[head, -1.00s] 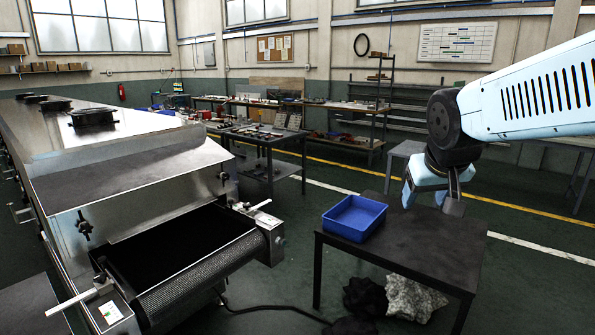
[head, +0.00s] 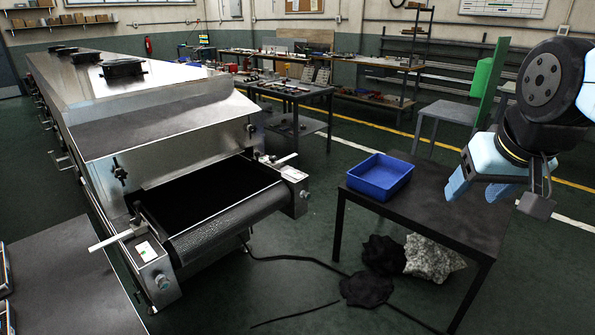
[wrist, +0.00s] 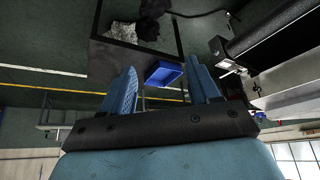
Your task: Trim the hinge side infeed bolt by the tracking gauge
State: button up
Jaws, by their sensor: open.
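The dryer (head: 150,130) stands at the left with its black infeed belt (head: 205,190) facing me. Each side of the infeed end has a metal block with a round bolt head, a near one (head: 162,282) and a far one (head: 304,194). A small white label plate (head: 146,251) with coloured marks sits by the near bolt, and another (head: 293,174) by the far one. I cannot tell which side has the hinge. My gripper (head: 478,192) is open and empty, above the right end of the dark table, well away from both bolts. Its fingers (wrist: 165,78) also frame the wrist view.
A blue bin (head: 380,178) stands on the dark table (head: 440,205). Dark and pale bundles (head: 430,257) lie below it, and a cable (head: 300,260) crosses the floor. A grey table (head: 70,285) is at the lower left. Open floor lies between dryer and dark table.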

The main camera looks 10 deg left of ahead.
aim_at(164, 284)
jog(key=z, duration=1.1)
jog(key=i, duration=0.1)
jog(key=u, duration=2.5)
jog(key=k, duration=0.8)
jog(key=u, duration=0.4)
jog(key=i, duration=1)
jog(key=z, duration=0.05)
